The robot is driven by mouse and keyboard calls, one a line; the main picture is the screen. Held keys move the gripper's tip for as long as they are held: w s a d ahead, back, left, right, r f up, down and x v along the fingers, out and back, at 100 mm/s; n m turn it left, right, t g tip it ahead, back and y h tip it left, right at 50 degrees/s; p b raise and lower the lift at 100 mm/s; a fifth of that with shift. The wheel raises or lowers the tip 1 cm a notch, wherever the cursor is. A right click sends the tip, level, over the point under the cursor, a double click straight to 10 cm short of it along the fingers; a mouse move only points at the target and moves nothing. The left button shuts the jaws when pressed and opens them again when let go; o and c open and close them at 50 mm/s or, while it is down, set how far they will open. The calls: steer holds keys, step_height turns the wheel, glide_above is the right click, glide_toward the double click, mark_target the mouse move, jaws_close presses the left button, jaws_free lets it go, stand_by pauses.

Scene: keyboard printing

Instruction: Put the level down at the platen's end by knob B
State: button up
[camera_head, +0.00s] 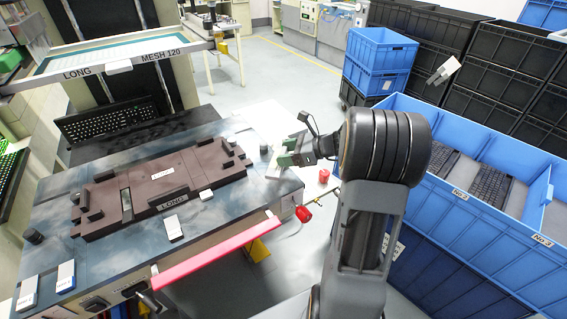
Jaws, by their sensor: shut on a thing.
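The platen (150,185) is a dark brown plate on the dark machine table, with a "LONG" label on its front edge. My gripper (284,158) is above the table's right end, to the right of the platen and apart from it. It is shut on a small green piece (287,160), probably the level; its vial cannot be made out. A dark round knob (264,149) stands near the platen's right end, and another (33,236) stands at the table's left. No letter is readable on either, so I cannot tell which is knob B.
Raised blocks line the platen's ends. A small white-topped block (174,228) lies in front of it. Red knobs (303,213) are at the table's right front. A screen frame marked "MESH 120" (110,68) hangs behind. Blue crates (460,230) with keyboards stand right.

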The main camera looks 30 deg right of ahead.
steer(key=shift+w+d+f, duration=0.1)
steer(key=shift+w+f, duration=0.6)
steer(key=shift+f, duration=0.15)
steer(key=shift+w+d+f, duration=0.1)
steer(key=shift+w+f, duration=0.55)
steer(key=shift+f, duration=1.65)
steer(key=shift+f, duration=0.1)
steer(key=shift+f, duration=0.15)
steer(key=o, duration=1)
